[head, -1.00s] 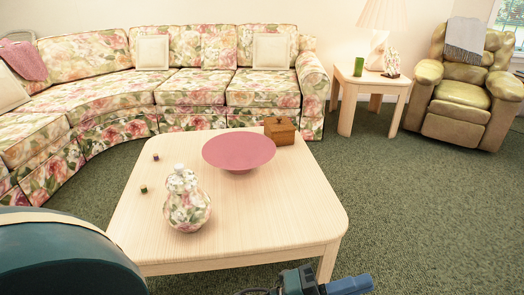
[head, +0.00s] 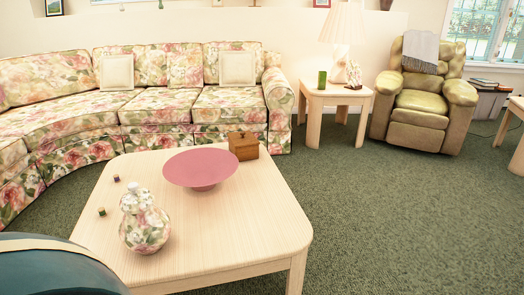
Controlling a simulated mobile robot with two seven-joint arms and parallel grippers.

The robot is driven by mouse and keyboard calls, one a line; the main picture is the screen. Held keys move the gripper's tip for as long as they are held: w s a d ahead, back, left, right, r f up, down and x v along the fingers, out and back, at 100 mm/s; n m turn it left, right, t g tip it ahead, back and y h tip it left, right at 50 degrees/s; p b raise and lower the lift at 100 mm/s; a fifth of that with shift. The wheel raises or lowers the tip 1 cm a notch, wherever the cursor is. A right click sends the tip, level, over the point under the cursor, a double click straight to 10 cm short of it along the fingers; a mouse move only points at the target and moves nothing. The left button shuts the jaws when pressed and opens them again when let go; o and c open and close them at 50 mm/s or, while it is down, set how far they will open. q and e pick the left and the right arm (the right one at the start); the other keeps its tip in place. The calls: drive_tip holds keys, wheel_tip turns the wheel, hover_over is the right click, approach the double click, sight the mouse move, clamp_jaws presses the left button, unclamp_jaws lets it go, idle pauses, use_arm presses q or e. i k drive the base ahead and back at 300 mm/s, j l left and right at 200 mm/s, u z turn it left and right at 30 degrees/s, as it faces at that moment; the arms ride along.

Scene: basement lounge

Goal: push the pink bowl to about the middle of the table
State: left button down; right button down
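The pink bowl (head: 200,168) is wide and shallow on a small foot. It stands upright on the pale wooden table (head: 229,232), toward the table's far side, close to the brown wooden box. Neither of my grippers shows in the head view. Only a dark rounded part of my own body fills the lower left corner. Nothing of mine touches the bowl.
A floral lidded jar (head: 144,224) stands on the table's near left part. Two small cubes (head: 102,211) lie left of it. The brown box (head: 243,146) sits right behind the bowl. A floral sofa (head: 166,117) runs behind the table. Carpet (head: 390,215) is clear at right.

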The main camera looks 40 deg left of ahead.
sight(200, 169)
drive_tip(key=i+l+z, duration=0.4)
drive_tip(key=i, duration=0.2)
drive_tip(key=i+z, duration=0.45)
drive_tip(key=i, duration=0.2)
drive_tip(key=i+u, duration=0.5)
drive_tip(key=i, duration=0.2)
drive_tip(key=i+l+u, duration=0.2)
drive_tip(key=i+u, duration=0.3)
drive_tip(key=i, duration=0.15)
drive_tip(key=i+j+u, duration=0.1)
drive_tip(key=i+u, duration=0.65)
drive_tip(key=i+l+u, duration=0.15)
drive_tip(key=i+u, duration=0.25)
drive_tip(key=i+j+u, duration=0.1)
drive_tip(key=i+u, duration=0.65)
drive_tip(key=u, duration=0.15)
drive_tip(key=i+l+u, duration=0.2)
drive_tip(key=i+u, duration=0.25)
drive_tip(key=i+j+u, duration=0.1)
drive_tip(key=i+u, duration=0.65)
